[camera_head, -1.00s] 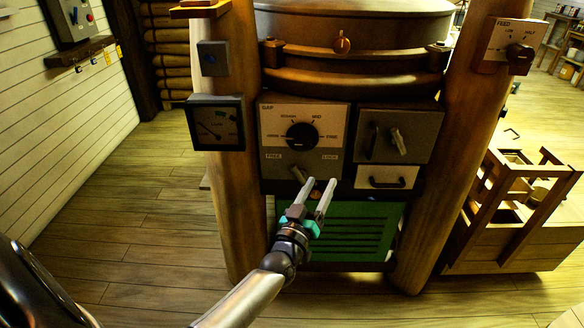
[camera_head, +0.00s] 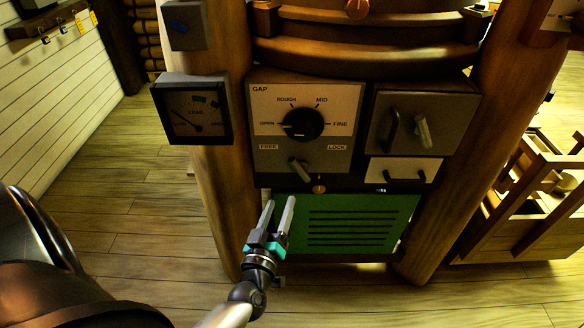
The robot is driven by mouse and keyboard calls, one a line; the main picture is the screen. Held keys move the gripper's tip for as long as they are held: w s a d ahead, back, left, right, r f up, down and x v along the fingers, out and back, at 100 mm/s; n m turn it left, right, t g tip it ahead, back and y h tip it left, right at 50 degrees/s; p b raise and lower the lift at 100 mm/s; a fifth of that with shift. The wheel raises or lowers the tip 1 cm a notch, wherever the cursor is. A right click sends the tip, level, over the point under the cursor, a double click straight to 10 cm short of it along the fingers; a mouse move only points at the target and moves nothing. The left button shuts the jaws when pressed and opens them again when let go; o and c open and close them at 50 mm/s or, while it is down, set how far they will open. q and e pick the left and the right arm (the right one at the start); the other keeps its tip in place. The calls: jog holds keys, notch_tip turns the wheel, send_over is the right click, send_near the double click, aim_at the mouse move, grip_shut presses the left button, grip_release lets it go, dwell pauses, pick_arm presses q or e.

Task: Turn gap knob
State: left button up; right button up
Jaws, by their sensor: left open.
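The gap knob (camera_head: 302,124) is a round black dial on a pale plate marked GAP, with OPEN, ROUGH, MID and FINE around it. Its light mark seems to be on the left, by OPEN. Below it a small grey lever (camera_head: 299,169) sits between the FREE and LOCK labels, its upper end leaning towards FREE. My left gripper (camera_head: 279,203) is open and empty, fingers pointing up, in front of the left edge of the green louvred panel (camera_head: 355,222). It is below the knob and lever and apart from both. My right gripper is out of view.
A gauge (camera_head: 195,112) hangs on the left post. A grey hatch (camera_head: 405,140) with handles and a pale drawer (camera_head: 403,171) sit right of the gap plate. Thick wooden posts (camera_head: 505,120) flank the panel. A wooden frame (camera_head: 520,205) stands at right.

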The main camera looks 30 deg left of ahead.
pick_arm(q)
jog(key=b, duration=0.1)
send_near(294, 166)
jog(key=w, duration=0.2)
jog(key=shift+a+b+x, duration=0.2)
jog(key=shift+b+x, duration=0.3)
jog(key=shift+x, duration=1.2)
jog(key=shift+a+b+x, duration=0.15)
jog(key=shift+b+x, duration=0.35)
jog(key=shift+x, duration=1.2)
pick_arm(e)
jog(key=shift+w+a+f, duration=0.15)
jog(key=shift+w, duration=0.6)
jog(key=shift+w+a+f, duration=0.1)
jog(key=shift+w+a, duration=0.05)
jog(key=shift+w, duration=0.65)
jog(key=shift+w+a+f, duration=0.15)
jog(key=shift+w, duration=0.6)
pick_arm(q)
jog(key=shift+s, duration=0.2)
jog(key=shift+c, duration=0.2)
grip_shut()
